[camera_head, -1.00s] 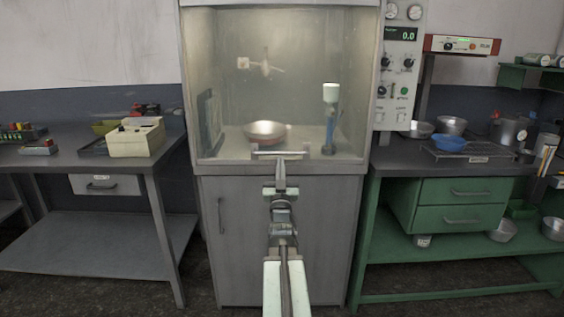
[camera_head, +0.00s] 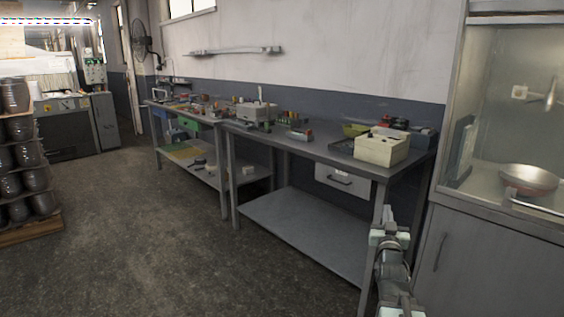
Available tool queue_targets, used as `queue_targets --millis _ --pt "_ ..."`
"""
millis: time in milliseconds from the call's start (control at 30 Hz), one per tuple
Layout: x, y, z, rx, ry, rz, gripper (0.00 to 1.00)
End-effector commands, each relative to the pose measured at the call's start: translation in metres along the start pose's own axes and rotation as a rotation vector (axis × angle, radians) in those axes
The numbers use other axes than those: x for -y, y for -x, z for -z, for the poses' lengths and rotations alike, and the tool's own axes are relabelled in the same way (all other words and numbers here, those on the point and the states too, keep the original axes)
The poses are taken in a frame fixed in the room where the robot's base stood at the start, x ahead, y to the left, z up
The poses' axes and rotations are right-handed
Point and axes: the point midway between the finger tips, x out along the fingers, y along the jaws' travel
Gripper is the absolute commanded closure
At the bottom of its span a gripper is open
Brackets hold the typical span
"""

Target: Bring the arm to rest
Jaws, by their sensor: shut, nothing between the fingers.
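My arm rises from the bottom edge, right of centre. My gripper (camera_head: 386,213) is at its upper end, small and seen from behind, shut and empty. It shows in front of the near right leg of the grey workbench (camera_head: 300,150), left of the glass-fronted cabinet (camera_head: 449,235). I cannot tell exactly how far it is from either. A metal pan (camera_head: 529,180) sits inside the cabinet at the right, apart from my gripper.
A cream box (camera_head: 381,150) stands on the bench's right end, with small items further left. A pallet of dark metal pots (camera_head: 20,165) stands at the far left. The concrete floor (camera_head: 130,230) in the middle left is clear.

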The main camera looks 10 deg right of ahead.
Motion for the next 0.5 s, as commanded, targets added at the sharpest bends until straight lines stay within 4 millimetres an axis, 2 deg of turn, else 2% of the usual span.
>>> queue_targets --millis 33,100,167,200,267,300,367,400,500 --pt "0.043 0.003 -0.019 0.085 -0.01 0.061 1.0" --pt "0.096 0.014 -0.05 0.223 -0.015 0.138 1.0" --pt "0.138 0.03 -0.078 0.354 -0.008 0.2 1.0" --pt "0.164 0.045 -0.097 0.449 0.0 0.239 1.0" --pt "0.198 0.073 -0.126 0.601 0.021 0.297 1.0" --pt "0.216 0.095 -0.145 0.709 0.039 0.331 1.0" --pt "0.234 0.13 -0.17 0.873 0.071 0.368 1.0" --pt "0.239 0.154 -0.184 0.979 0.093 0.385 1.0" --pt "0.234 0.207 -0.209 1.215 0.142 0.396 1.0"
